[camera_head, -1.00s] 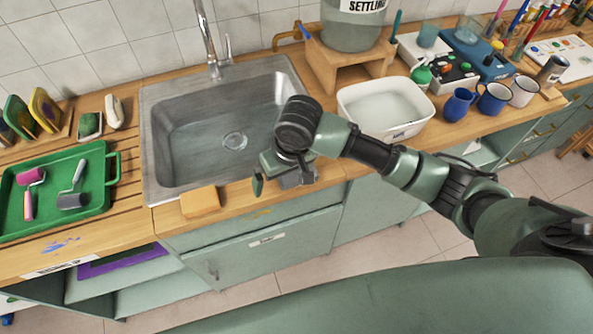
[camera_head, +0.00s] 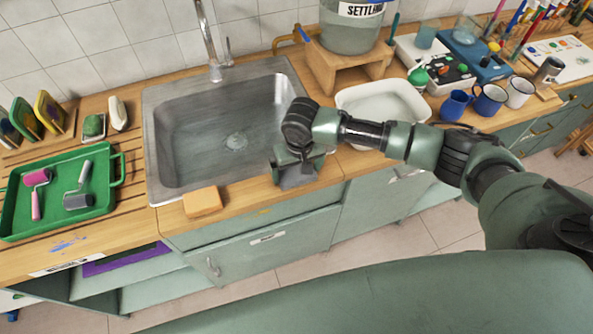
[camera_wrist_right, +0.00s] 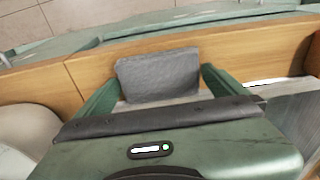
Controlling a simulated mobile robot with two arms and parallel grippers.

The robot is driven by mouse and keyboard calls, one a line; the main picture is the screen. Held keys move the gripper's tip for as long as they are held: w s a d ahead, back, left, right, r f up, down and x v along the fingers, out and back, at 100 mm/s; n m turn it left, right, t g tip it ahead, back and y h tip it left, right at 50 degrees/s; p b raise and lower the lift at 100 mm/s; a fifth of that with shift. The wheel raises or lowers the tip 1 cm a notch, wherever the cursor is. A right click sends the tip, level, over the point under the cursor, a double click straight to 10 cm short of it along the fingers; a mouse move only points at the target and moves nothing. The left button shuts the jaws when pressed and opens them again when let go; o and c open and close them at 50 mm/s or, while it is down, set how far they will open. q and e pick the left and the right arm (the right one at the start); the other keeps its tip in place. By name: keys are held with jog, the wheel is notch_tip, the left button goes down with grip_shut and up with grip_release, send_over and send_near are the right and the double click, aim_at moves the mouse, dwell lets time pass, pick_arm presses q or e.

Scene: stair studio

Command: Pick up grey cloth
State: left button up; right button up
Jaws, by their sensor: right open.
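The grey cloth (camera_head: 297,178) lies at the front edge of the wooden counter, just right of the sink's front corner, partly hidden by my right gripper (camera_head: 298,168). In the right wrist view the cloth (camera_wrist_right: 158,73) is a grey, roughly rectangular piece with its near part hidden by the gripper body. My right gripper (camera_wrist_right: 158,86) is open, with one green finger on each side of the cloth. A gap shows beside the cloth on both sides. My left gripper is not in view.
The metal sink (camera_head: 175,185) is left of the gripper, with a yellow sponge (camera_head: 202,202) at its front. A white basin (camera_head: 405,105) stands to the right. A green tray (camera_head: 58,222) with rollers is at far left. Cabinet fronts drop below the counter edge.

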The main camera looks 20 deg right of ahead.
aim_at(297, 172)
jog(key=c, duration=1)
jog(key=shift+o, duration=0.2)
notch_tip(297, 172, up, 20)
jog(key=b, duration=0.3)
jog(key=shift+b, duration=0.4)
jog(key=o, duration=0.7)
jog(key=shift+c, duration=0.2)
jog(key=c, duration=0.5)
